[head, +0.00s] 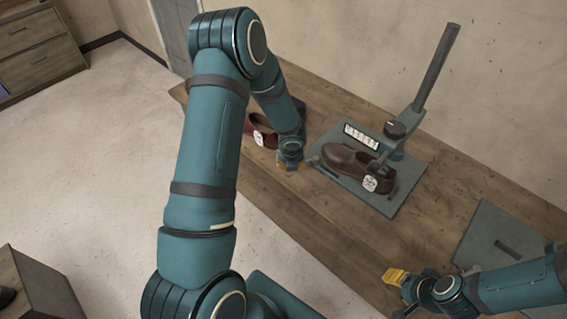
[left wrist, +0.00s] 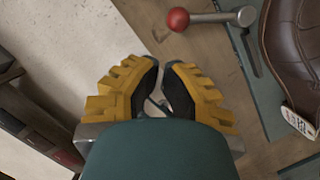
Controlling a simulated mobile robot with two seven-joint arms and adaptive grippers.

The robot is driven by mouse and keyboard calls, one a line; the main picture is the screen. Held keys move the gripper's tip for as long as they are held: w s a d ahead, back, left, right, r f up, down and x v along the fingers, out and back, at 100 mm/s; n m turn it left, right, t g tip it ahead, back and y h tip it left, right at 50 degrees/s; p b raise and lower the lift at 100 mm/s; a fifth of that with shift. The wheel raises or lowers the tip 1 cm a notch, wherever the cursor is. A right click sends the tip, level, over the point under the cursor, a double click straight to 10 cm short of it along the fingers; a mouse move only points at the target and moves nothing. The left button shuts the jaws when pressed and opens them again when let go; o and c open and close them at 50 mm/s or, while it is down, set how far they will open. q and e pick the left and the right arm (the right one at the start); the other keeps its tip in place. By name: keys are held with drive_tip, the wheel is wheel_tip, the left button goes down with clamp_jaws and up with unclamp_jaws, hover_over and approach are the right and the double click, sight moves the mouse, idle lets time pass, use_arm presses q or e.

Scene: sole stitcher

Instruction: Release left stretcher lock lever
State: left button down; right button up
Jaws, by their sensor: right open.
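The lock lever (left wrist: 212,18) shows in the left wrist view as a grey metal rod with a red ball knob at its left end and a round pivot at its right end. It lies beside the green base plate of a stand with a brown shoe. My left gripper (head: 290,160) is left of this stand in the head view, near the table's front edge. In the left wrist view its yellow fingers (left wrist: 162,72) have tips close together, with a narrow gap and nothing between them. The knob is ahead of them, apart. My right gripper (head: 396,278) is open and empty at the lower right.
The brown shoe (head: 350,160) sits on the stand's green plate (head: 392,208), with a long grey handle (head: 437,65) rising behind it. A dark red shoe (head: 256,133) is partly hidden by my left arm. Another green plate (head: 490,232) lies at right. Bare wood (head: 345,238) lies in front.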

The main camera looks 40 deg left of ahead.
use_arm(q)
drive_tip(key=p+v, duration=0.1)
drive_tip(key=v, duration=0.1)
drive_tip(key=shift+d+r, duration=0.1)
drive_tip(key=shift+r, duration=0.2)
use_arm(e)
drive_tip(key=shift+s+a+r, duration=0.2)
drive_tip(key=shift+r, duration=0.3)
drive_tip(key=shift+s+a+r, duration=0.2)
drive_tip(key=shift+r, duration=0.3)
use_arm(q)
drive_tip(key=s+d+f+n+h+b, duration=0.3)
drive_tip(key=s+d+f+n, duration=0.2)
drive_tip(key=n, duration=1)
drive_tip(key=s+d+f+n+h+b, duration=0.2)
drive_tip(key=s+d+f+n+b, duration=0.2)
drive_tip(key=s+d+n, duration=0.7)
drive_tip(key=d+f+n, duration=0.1)
drive_tip(key=d+n, duration=0.3)
drive_tip(key=d, duration=0.1)
drive_tip(key=shift+s+d+h, duration=0.25)
drive_tip(key=shift+d+h, duration=0.1)
drive_tip(key=shift+h, duration=0.05)
use_arm(e)
wheel_tip(320, 180, down, 8)
drive_tip(key=shift+s+a, duration=0.15)
drive_tip(key=shift+s, duration=0.1)
